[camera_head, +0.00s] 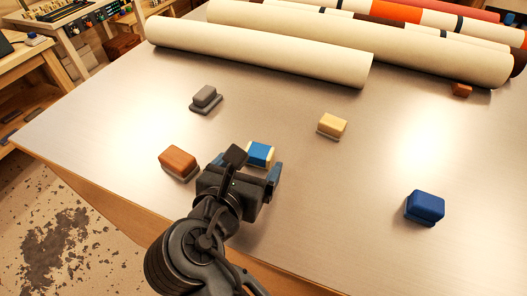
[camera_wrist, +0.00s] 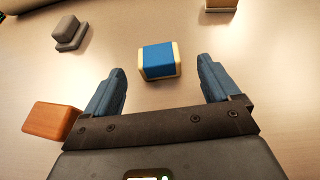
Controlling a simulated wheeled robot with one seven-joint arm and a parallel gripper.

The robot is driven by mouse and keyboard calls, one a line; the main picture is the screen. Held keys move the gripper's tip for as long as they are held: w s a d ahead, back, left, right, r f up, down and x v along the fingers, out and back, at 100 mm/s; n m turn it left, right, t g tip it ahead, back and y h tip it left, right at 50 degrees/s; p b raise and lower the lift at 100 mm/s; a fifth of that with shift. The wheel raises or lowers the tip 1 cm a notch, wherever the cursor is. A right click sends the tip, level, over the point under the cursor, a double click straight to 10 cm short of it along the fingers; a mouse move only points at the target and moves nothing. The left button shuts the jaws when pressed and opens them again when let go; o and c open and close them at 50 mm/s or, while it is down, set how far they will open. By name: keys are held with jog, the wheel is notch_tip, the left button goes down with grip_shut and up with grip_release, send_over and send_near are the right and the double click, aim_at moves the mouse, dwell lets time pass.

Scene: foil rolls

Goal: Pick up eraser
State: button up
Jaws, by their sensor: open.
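The eraser, a cream block with a blue sleeve (camera_head: 260,153), lies on the table just beyond my gripper. It also shows in the wrist view (camera_wrist: 158,60), slightly turned and ahead of the gap between the fingers. My gripper (camera_head: 246,170) is open and empty, with its blue fingers pointing at the eraser and one to each side of it. The fingers do not appear to touch the eraser. In the head view, my gripper hides part of the eraser's near side.
An orange-brown block (camera_head: 178,162) lies close to the gripper's left. Long cream rolls (camera_head: 260,50) lie at the back. The table (camera_head: 370,180) is clear between these.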

aim_at(256, 156)
jog(key=shift+x, duration=1.9)
jog(key=shift+a, duration=0.1)
jog(key=shift+c, duration=0.3)
jog(key=c, duration=1.1)
jog(key=shift+r, duration=0.2)
